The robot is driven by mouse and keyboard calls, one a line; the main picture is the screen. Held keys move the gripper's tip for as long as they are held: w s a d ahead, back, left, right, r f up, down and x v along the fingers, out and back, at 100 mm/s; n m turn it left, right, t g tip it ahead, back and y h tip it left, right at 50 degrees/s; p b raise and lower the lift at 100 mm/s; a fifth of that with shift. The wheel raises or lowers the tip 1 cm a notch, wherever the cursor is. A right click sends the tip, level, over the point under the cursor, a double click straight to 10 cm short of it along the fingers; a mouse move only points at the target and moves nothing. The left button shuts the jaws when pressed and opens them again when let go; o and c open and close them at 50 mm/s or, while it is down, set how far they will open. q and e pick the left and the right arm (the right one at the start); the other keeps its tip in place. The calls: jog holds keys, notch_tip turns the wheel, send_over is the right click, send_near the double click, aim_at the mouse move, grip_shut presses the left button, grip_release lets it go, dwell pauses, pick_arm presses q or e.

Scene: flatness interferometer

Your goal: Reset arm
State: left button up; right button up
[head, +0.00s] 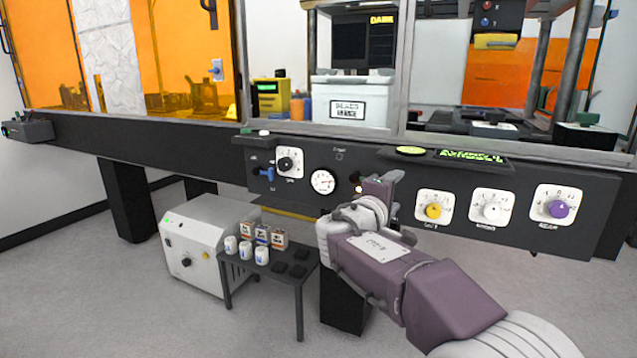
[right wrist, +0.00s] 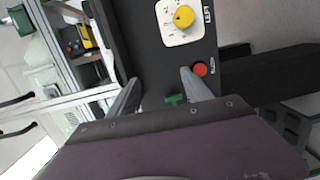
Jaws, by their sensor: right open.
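My right gripper (head: 382,188) is in front of the black control panel (head: 335,160), between the round gauge (head: 323,182) and the yellow knob (head: 433,211). In the right wrist view its two grey fingers (right wrist: 158,88) are spread apart with nothing held between them. Beyond the fingers are a red button (right wrist: 200,69), a small green part (right wrist: 175,99) and the yellow knob (right wrist: 184,16) with the label LEFT. Contact with the panel cannot be told. My gripper and arm hide part of the panel in the head view. My left gripper is not in view.
A white knob (head: 494,209) and a purple knob (head: 561,208) are on the panel's right. A low black table (head: 285,277) with small jars and boxes stands below, beside a white box unit (head: 195,260). Glass panes rise above the panel. Floor at lower left is clear.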

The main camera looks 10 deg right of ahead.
jog(key=s+d+f+m+g+y+p, duration=0.2)
jog(key=s+f+g, duration=0.3)
jog(key=f, duration=0.4)
jog(key=s+d+f+m+g+y+p, duration=0.1)
jog(key=s+d+f+g+y+p, duration=0.15)
jog(key=s+f, duration=0.55)
jog(key=s+a+f+m+g+y+p, duration=0.2)
jog(key=s+a+f+m+g+y, duration=0.4)
jog(key=s+a+f, duration=0.75)
pick_arm(q)
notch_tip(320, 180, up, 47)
jog(key=p, duration=3.7)
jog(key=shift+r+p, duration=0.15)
jog(key=shift+p, duration=0.15)
pick_arm(e)
notch_tip(320, 180, up, 38)
jog(key=d+t+y, duration=0.1)
jog(key=shift+s+d+f+m, duration=0.15)
jog(key=shift+s+d+m, duration=0.05)
jog(key=shift+s+m, duration=0.25)
jog(key=shift+t, duration=0.25)
